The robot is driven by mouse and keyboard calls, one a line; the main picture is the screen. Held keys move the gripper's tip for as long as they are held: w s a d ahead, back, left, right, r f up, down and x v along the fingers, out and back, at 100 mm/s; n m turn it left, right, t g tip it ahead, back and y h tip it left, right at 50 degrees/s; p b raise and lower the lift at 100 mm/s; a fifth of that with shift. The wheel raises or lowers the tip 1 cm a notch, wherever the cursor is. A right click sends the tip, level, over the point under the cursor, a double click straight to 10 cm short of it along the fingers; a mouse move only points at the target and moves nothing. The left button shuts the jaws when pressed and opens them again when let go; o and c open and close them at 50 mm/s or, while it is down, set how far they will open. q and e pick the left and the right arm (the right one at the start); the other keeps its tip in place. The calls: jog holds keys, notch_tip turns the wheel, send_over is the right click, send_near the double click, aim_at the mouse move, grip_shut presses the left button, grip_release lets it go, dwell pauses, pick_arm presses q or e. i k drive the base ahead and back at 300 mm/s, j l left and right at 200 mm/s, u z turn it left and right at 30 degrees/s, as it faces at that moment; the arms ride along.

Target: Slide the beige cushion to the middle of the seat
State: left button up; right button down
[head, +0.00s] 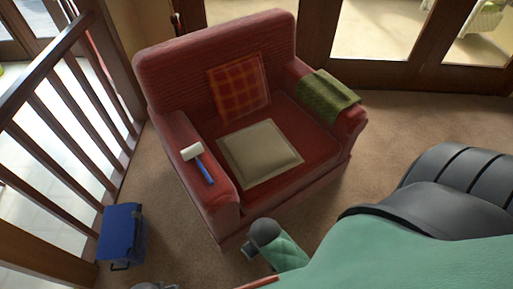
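The beige cushion (262,152) lies flat on the seat (315,140) of a red armchair (215,50). It is nearer the chair's left armrest in the picture, with a wider bare strip of seat on its right. Its front edge is near the front of the seat. A red and yellow plaid pillow (239,87) leans on the backrest behind it. Neither gripper can be made out. Green and dark parts of my own body fill the lower right, and a green link with a dark rounded end shows in front of the chair.
A white-headed mallet with a blue handle (204,170) lies on the left armrest. A folded green cloth (328,96) hangs over the right armrest. A blue box (120,232) stands on the carpet at the lower left. A wooden railing (65,105) runs along the left.

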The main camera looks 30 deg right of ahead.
aim_at(255, 153)
jog(key=z, duration=1.05)
